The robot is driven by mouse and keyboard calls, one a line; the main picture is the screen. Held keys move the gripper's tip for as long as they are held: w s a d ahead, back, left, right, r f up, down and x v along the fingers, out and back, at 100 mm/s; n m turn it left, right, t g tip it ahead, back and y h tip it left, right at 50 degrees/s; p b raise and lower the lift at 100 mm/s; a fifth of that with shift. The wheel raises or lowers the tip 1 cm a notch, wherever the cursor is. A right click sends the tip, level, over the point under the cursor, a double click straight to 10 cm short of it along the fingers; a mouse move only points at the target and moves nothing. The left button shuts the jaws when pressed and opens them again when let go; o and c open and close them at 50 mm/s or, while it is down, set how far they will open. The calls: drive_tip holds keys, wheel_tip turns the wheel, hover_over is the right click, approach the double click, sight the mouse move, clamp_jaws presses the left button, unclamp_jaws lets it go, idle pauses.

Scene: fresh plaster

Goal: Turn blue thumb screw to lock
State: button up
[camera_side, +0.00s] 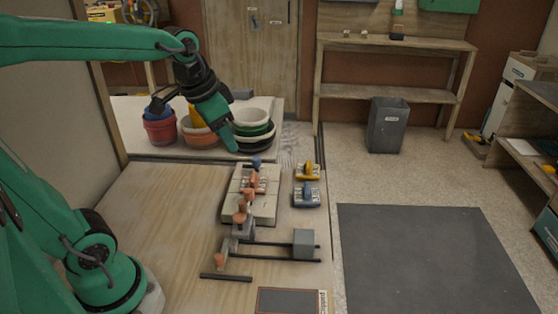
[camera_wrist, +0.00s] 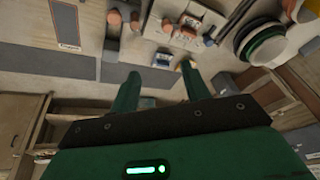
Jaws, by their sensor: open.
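A blue thumb screw (camera_side: 307,189) stands on a small labelled plate at the right edge of the wooden bench, with a matching yellow one (camera_side: 308,168) just behind it. In the wrist view the blue screw (camera_wrist: 163,57) is just beyond the fingertips, with the yellow one (camera_wrist: 185,65) to its right. A separate blue knob (camera_side: 256,162) sits at the far end of a beige block; it also shows in the wrist view (camera_wrist: 208,40). My gripper (camera_side: 231,146) is open, empty and raised, left of and behind the screws. Its fingers (camera_wrist: 160,82) touch nothing visible.
Orange knobs (camera_side: 240,212) stand along the beige block (camera_side: 265,205), near the blue screw. Dark rails with a grey block (camera_side: 304,243) lie in front. Stacked bowls and pots (camera_side: 254,130) stand behind the gripper. The bench's left part (camera_side: 165,220) is clear.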

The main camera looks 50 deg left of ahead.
drive_tip(key=w+a+f+m+g, duration=0.25)
drive_tip(key=w+a, duration=0.35)
drive_tip(key=w, duration=0.4)
drive_tip(key=m+g, duration=0.2)
hover_over(256, 158)
drive_tip(key=shift+t, duration=0.25)
wheel_tip(256, 158, down, 9)
drive_tip(key=shift+s+d+f, duration=0.1)
drive_tip(key=shift+d+f, duration=0.05)
drive_tip(key=shift+f, duration=0.2)
drive_tip(key=shift+f, duration=3.95)
drive_tip(key=c, duration=1)
